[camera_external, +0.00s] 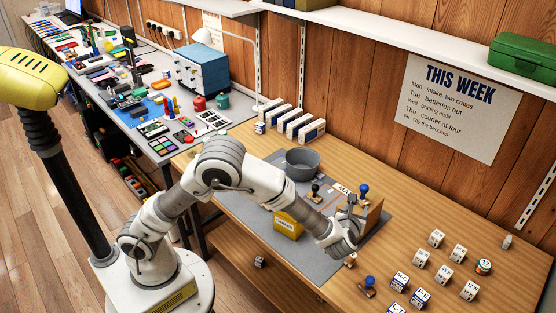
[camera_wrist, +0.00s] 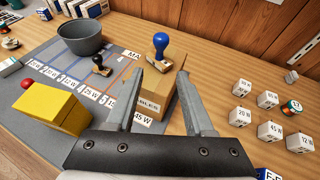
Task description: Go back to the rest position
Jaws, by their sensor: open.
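My gripper (camera_external: 352,203) is at the end of my bent arm, low over the wooden bench. In the wrist view its two fingers (camera_wrist: 160,68) stand apart with nothing held between them. Beyond and between them is a brown cardboard box (camera_wrist: 158,100), with a blue-handled stamp (camera_wrist: 161,43) upright on top. The box (camera_external: 372,217) and that stamp (camera_external: 363,190) also show in the external view, close beside the gripper. I cannot tell whether the fingers touch the box.
A yellow box (camera_external: 288,224), grey bowl (camera_external: 302,160) and black-handled stamp (camera_external: 315,190) stand on the grey mat. Several white labelled cubes (camera_external: 443,274) and another blue-handled stamp (camera_external: 368,287) stand at the right. A shelf (camera_external: 400,38) runs above the bench.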

